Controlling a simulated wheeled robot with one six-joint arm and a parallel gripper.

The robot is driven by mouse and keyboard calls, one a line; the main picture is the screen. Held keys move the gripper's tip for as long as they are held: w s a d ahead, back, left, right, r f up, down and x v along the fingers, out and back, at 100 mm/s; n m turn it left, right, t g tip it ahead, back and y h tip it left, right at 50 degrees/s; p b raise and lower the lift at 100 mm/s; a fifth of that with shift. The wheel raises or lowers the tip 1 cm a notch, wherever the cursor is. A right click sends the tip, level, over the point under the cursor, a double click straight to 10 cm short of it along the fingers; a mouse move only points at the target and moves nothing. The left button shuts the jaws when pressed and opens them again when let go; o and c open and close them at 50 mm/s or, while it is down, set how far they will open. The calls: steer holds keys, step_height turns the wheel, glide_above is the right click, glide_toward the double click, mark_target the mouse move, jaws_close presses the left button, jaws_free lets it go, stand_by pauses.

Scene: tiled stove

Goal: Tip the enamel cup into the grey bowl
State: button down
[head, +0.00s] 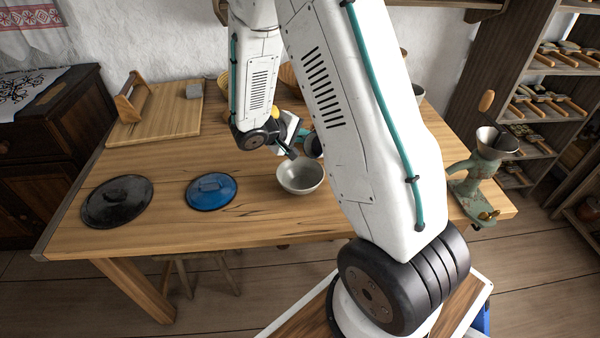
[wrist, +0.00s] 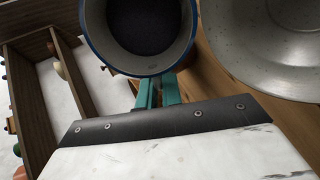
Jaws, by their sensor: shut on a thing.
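The enamel cup (wrist: 187,52) has a blue rim and pale inside walls, with dark contents visible in it in the wrist view. My gripper (wrist: 158,92) has teal fingers shut on the cup's near side. In the head view the cup (head: 313,146) shows only partly, just behind the bowl, with my arm hiding its right side. My gripper (head: 297,147) is at its left. The grey bowl (head: 300,178) stands upright on the table, close to the cup. In the wrist view the speckled bowl (wrist: 265,50) lies right of the cup; its visible inside looks empty.
A black lid (head: 117,202) and a blue lid (head: 211,191) lie left of the bowl on the wooden table (head: 160,230). A cutting board (head: 160,120) lies at the back left. A green grinder (head: 478,172) stands at the right edge. My arm hides the table's right part.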

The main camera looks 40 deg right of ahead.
steer(key=shift+f+h, duration=0.25)
steer(key=shift+h, duration=0.15)
steer(key=shift+a+r+h, duration=0.25)
steer(key=shift+r+h, duration=0.05)
steer(key=shift+h, duration=0.5)
stand_by(0.5)
steer(key=shift+a+r+h, duration=0.2)
steer(key=shift+a+h, duration=0.7)
steer(key=shift+a, duration=0.05)
stand_by(0.4)
steer(key=shift+a+r+h, duration=0.2)
steer(key=shift+a+h, duration=0.05)
steer(key=shift+h, duration=0.65)
stand_by(0.5)
steer(key=shift+a+r+h, duration=0.3)
steer(key=shift+r+h, duration=0.55)
steer(key=shift+r, duration=0.05)
steer(key=shift+a+r+h, duration=0.25)
steer(key=shift+r+h, duration=0.6)
steer(key=shift+r, duration=0.05)
stand_by(1.8)
